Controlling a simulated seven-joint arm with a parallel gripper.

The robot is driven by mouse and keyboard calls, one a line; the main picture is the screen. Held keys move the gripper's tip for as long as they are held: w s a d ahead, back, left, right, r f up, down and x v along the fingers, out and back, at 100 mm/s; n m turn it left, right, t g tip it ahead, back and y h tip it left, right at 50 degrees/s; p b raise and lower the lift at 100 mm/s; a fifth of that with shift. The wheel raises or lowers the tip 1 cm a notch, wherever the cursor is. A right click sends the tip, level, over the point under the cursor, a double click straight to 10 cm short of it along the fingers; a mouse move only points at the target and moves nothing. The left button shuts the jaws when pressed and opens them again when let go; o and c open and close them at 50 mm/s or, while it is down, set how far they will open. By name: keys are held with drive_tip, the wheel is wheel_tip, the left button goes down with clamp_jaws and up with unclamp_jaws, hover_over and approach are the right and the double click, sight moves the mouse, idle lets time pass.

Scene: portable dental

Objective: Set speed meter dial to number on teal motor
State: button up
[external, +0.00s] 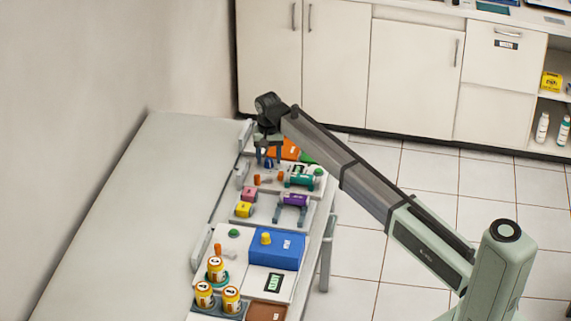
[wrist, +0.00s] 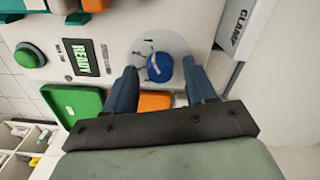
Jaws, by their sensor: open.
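A round grey dial with tick marks (wrist: 178,42) and a blue knob (wrist: 160,68) lies ahead in the wrist view. My gripper (wrist: 160,72) is open, with one blue finger on each side of the knob. I cannot tell whether the fingers touch it. In the external view my gripper (external: 268,157) points down over the far end of the bench and hides the dial. The teal motor (external: 302,179) lies to its right and nearer the camera; its number is too small to read.
A READY display (wrist: 81,58) and a green button (wrist: 28,57) are left of the dial. A green tray (wrist: 72,101) and an orange part (wrist: 155,101) lie close to my fingers. A purple motor (external: 294,200) and a blue box (external: 276,250) are nearer the camera.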

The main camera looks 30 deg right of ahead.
drive_tip(key=shift+f, duration=0.25)
drive_tip(key=shift+c, duration=0.3)
clamp_jaws()
